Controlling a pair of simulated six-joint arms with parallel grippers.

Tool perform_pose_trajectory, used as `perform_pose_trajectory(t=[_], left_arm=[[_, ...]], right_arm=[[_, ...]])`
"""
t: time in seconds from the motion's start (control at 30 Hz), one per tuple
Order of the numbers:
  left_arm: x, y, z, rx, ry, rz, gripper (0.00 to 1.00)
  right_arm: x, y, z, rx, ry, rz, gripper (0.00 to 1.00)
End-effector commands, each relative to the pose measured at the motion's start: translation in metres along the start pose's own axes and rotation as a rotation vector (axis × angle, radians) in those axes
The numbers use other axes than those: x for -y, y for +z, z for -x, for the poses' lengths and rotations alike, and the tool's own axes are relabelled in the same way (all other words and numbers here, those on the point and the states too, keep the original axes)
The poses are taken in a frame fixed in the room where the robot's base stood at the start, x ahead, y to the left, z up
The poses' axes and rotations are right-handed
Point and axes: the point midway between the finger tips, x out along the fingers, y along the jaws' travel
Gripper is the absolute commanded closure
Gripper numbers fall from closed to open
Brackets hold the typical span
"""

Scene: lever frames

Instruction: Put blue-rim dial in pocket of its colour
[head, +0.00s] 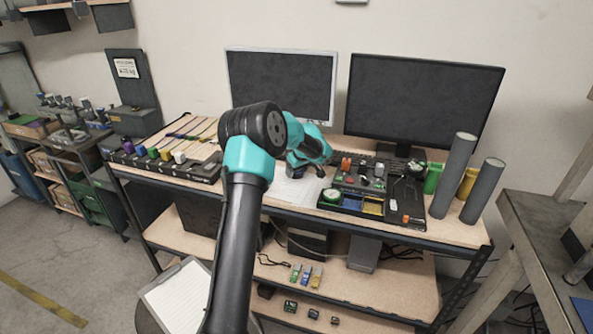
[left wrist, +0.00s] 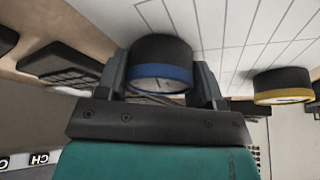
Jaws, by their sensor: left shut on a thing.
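The blue-rim dial (left wrist: 162,74) is a short black cylinder with a blue band and a pale face. In the left wrist view it sits between the two fingers of my left gripper (left wrist: 160,88), which is shut on it. In the head view my left arm reaches over the white paper on the bench, and its own links largely hide the gripper and dial. The dark board (head: 408,190) right of the paper has a row of pockets along its front. The blue pocket (head: 352,203) looks empty. My right gripper is not in view.
A green-rim dial (head: 332,195) sits at the board's front left, and a yellow pocket (head: 373,207) is right of the blue one. A yellow-rim dial (left wrist: 283,86) stands on the lined paper (left wrist: 235,30). Monitors (head: 420,100) and grey tubes (head: 455,175) stand around the board.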

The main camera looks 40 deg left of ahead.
Motion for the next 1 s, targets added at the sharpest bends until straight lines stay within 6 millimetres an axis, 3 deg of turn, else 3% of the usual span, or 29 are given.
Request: perform_pose_trajectory(t=[0.1, 0.13, 0.37, 0.73, 1.0], left_arm=[[0.000, 0.001, -0.003, 0.000, 0.000, 0.000, 0.65], [0.000, 0.001, -0.003, 0.000, 0.000, 0.000, 0.36], [0.000, 0.001, -0.002, 0.000, 0.000, 0.000, 0.14], [0.000, -0.001, 0.002, 0.000, 0.000, 0.000, 0.13], [-0.001, 0.000, 0.036, -0.001, 0.002, 0.000, 0.13]], right_arm=[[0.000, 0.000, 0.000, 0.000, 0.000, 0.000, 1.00], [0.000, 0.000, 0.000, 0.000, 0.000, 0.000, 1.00], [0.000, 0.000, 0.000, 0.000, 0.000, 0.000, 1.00], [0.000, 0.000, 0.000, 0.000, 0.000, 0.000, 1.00], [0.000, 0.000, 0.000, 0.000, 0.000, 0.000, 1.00]])
